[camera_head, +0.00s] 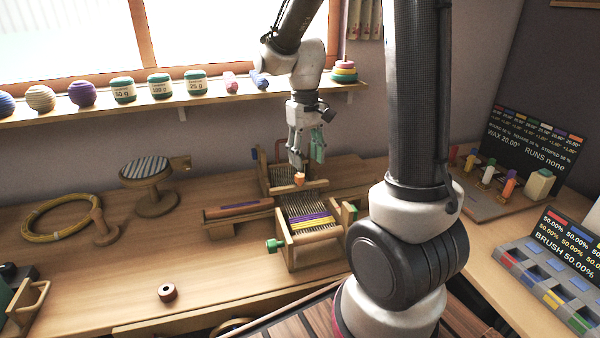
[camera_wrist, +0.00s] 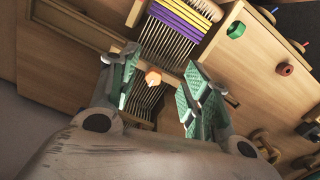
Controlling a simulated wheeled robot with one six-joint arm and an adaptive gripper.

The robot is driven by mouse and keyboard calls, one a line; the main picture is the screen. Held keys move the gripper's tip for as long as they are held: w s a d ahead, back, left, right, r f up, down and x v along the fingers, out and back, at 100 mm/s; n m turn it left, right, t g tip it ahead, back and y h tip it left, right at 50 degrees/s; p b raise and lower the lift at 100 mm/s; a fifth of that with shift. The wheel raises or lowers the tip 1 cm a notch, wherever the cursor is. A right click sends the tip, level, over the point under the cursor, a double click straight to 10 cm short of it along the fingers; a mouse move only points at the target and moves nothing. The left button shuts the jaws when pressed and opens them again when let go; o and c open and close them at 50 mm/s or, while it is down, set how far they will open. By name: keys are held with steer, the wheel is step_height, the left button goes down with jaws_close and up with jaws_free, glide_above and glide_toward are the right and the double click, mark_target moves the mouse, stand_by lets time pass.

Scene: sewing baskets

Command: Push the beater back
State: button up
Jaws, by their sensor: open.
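The small wooden loom (camera_head: 283,252) stands on the bench, with purple and yellow woven bands (camera_head: 312,221) at its front. The beater (camera_head: 308,187) appears as a bar across the warp threads behind the cloth, with an orange knob (camera_head: 299,179) on top. My gripper (camera_head: 306,160) is above the rear of the loom, pointing down, fingers apart and empty.
A shuttle-like wooden piece (camera_head: 238,211) lies left of the loom. Yarn balls (camera_head: 82,93) line the shelf. The bench's front left is mostly clear.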

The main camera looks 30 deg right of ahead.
mark_target(300, 175)
steer(key=w, duration=0.3)
steer(key=shift+w+r+t, duration=0.15)
steer(key=shift+r+t, duration=0.1)
steer(key=shift+t, duration=0.15)
step_height(300, 175, down, 8)
steer(key=shift+r, duration=0.25)
jaws_close()
